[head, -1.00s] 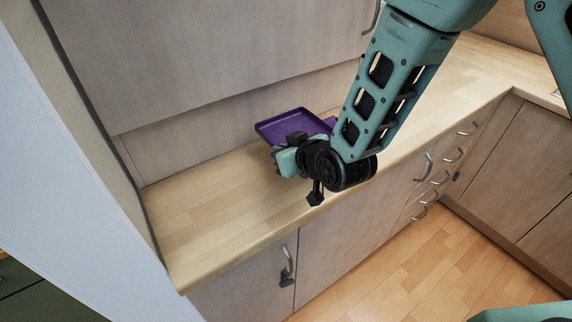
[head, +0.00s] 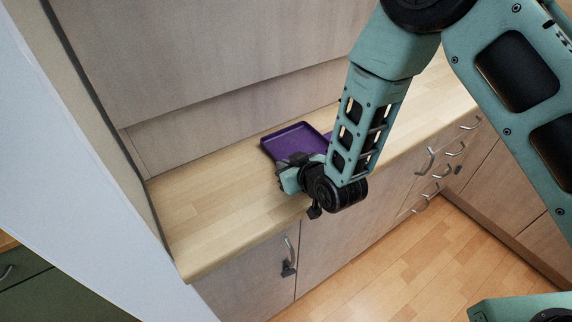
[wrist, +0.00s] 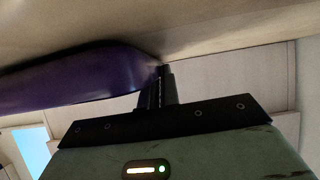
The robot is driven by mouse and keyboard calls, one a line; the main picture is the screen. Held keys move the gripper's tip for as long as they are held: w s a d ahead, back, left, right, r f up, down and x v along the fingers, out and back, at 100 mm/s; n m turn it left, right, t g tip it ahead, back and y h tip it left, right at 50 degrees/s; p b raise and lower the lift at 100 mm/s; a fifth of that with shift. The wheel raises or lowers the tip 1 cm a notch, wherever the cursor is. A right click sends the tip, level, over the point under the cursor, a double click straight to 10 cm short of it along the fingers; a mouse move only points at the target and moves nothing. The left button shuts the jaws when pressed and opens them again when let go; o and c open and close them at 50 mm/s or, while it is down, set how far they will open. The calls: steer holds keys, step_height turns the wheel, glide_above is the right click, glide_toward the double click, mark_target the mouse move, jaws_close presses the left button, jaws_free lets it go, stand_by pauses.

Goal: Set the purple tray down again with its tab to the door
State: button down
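The purple tray (head: 290,138) is shallow, with a raised rim. In the head view it is at the back of the wooden worktop (head: 230,205), low over it or on it; I cannot tell if it rests fully. My gripper (head: 297,161) is at its near side, covering part of it. In the wrist view the tray (wrist: 85,75) shows edge-on at the left, close against the wooden surface. The fingers of my gripper (wrist: 163,85) look closed together at its edge. I cannot make out the tab clearly.
A panelled wall (head: 235,110) stands close behind the tray. Bare worktop lies to the left and front. Below it are cabinet doors (head: 330,245) and drawers with bar handles. A pale tall panel (head: 80,150) bounds the left end.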

steer(key=shift+f, duration=0.15)
steer(key=c, duration=1.6)
jaws_free()
steer(key=shift+c, duration=0.2)
steer(key=shift+r, duration=0.2)
